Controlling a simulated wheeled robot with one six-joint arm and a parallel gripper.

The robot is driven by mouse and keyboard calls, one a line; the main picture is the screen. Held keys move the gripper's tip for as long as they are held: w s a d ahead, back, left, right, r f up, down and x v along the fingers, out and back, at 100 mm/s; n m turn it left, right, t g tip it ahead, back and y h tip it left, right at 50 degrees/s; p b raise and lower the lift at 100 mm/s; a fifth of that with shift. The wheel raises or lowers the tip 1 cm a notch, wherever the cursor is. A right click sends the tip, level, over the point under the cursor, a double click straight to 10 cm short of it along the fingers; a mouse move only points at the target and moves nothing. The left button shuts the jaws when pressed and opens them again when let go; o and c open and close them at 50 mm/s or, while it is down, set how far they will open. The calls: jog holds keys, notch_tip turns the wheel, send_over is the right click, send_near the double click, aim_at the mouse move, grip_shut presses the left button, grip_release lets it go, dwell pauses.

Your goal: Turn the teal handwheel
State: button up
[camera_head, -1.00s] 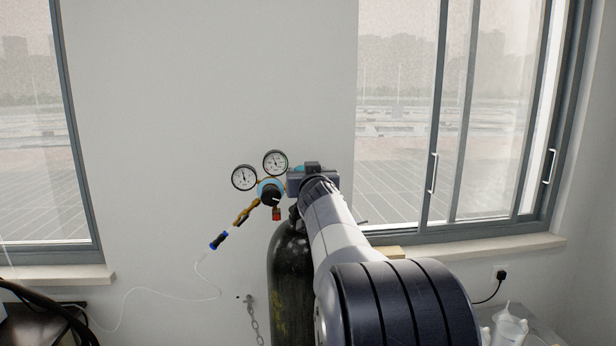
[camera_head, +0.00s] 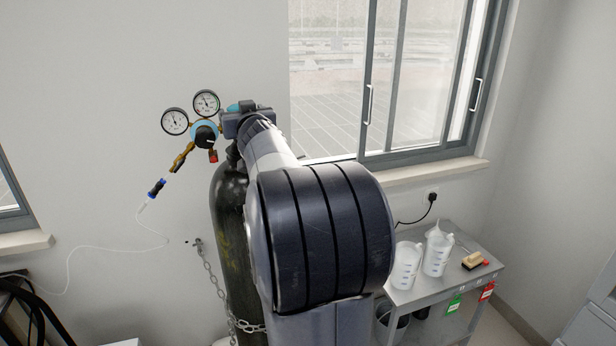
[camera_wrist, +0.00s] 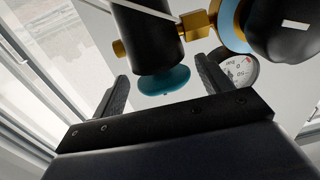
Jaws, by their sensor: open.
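The teal handwheel (camera_wrist: 164,80) shows in the wrist view as a round disc at the end of a black cylindrical valve part (camera_wrist: 148,40). My gripper (camera_wrist: 163,70) is open, with one finger on each side of the handwheel. Gaps show between the fingers and the disc, and I see no contact. In the head view, a bit of the teal handwheel (camera_head: 240,106) shows at the top of the gas cylinder (camera_head: 229,210). My gripper (camera_head: 246,119) and arm hide the rest of it there.
Two round pressure gauges (camera_head: 190,111) and a brass regulator with a black-and-blue knob (camera_head: 204,134) sit just left of my gripper. A chain (camera_head: 212,275) hangs by the cylinder. A grey cart (camera_head: 430,295) with white jugs (camera_head: 405,265) stands at right.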

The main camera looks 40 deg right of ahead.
jog(key=p, duration=0.1)
jog(key=n+y+p, duration=0.1)
jog(key=p, duration=0.1)
jog(key=shift+d+r+t+y, duration=0.1)
jog(key=shift+r+t+y, duration=0.2)
jog(key=shift+r, duration=0.05)
